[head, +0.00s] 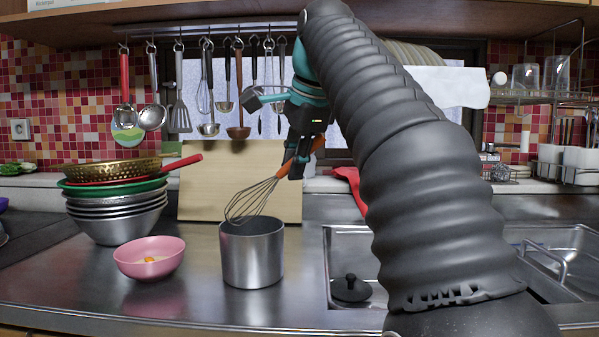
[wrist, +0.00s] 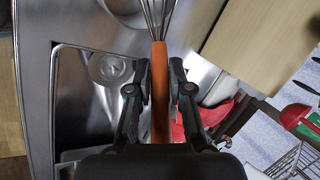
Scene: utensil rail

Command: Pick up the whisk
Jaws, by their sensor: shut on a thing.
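The whisk (head: 250,200) has a wire head and an orange handle. My gripper (head: 297,165) is shut on the handle and holds the whisk tilted, with its wire head down and to the left. In the head view the wire head shows just above the rim of a steel pot (head: 252,262); I cannot tell whether its tip is inside. In the wrist view my gripper (wrist: 160,90) has one finger on each side of the orange handle (wrist: 160,115), and the wires of the whisk run off the top edge.
A pink bowl (head: 149,263) with a yolk and a stack of bowls and colanders (head: 115,222) stand left. A cutting board (head: 205,190) leans behind the pot. Utensils hang from a rail (head: 200,30). A sink (head: 345,245) with a dark lid (head: 351,289) lies right.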

